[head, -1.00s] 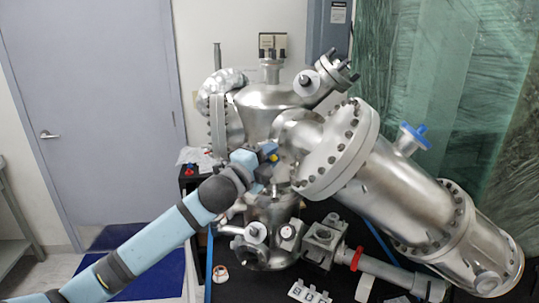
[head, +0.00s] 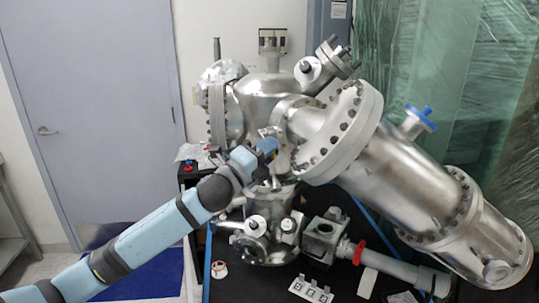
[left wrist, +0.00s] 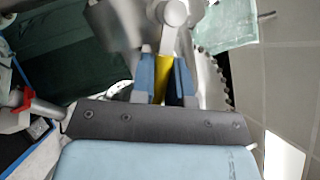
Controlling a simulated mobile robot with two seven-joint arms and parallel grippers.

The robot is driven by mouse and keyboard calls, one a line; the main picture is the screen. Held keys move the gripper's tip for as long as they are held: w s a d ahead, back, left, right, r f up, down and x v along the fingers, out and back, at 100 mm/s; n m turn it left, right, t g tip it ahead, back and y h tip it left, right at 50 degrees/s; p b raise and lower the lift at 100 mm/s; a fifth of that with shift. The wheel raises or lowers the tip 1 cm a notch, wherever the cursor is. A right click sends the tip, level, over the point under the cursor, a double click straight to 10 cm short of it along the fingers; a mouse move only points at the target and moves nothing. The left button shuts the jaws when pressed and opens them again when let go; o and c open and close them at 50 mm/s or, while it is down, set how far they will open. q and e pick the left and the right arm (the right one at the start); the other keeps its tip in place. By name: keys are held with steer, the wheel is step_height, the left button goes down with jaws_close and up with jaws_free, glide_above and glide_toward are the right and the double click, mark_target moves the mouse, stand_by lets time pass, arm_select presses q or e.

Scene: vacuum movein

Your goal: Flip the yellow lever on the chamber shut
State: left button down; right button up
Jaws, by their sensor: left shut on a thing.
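The metal chamber (head: 262,95) stands in the middle of the head view, shiny and studded with flanges. My left arm reaches in from the lower left, and its gripper (head: 268,148) is at the chamber's front. In the left wrist view the yellow lever (left wrist: 163,72) runs between the two blue fingers of my left gripper (left wrist: 162,75), which are shut on it. The lever's far end meets a rounded grey metal piece (left wrist: 172,12). In the head view the gripper mostly hides the lever. My right gripper is not in view.
A large metal cylinder (head: 405,175) slants from the chamber to the lower right. Below are smaller ports (head: 265,240) and a pipe with a red ring (head: 359,252). A marker stand (head: 311,291) and a tape roll (head: 219,269) lie on the black table.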

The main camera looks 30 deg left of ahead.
arm_select(q)
steer(key=a+f+m+g+h+b, duration=0.1)
steer(key=m+h+b, duration=0.2)
steer(key=m, duration=0.3)
steer(key=w+a+f+m+g+h+b, duration=0.1)
steer(key=m+h+b, duration=0.2)
steer(key=m+b, duration=0.2)
steer(key=w+a+f+m+g+h+b, duration=0.1)
steer(key=m+g+h+b, duration=0.1)
steer(key=m+b, duration=0.3)
steer(key=shift+w+a+f+m+h, duration=0.2)
steer(key=shift+m+h, duration=0.3)
steer(key=shift+m, duration=0.5)
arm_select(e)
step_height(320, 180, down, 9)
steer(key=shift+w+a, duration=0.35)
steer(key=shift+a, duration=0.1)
arm_select(q)
steer(key=shift+a+r, duration=0.1)
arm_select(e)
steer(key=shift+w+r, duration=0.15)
arm_select(q)
steer(key=c, duration=1.1)
jaws_free()
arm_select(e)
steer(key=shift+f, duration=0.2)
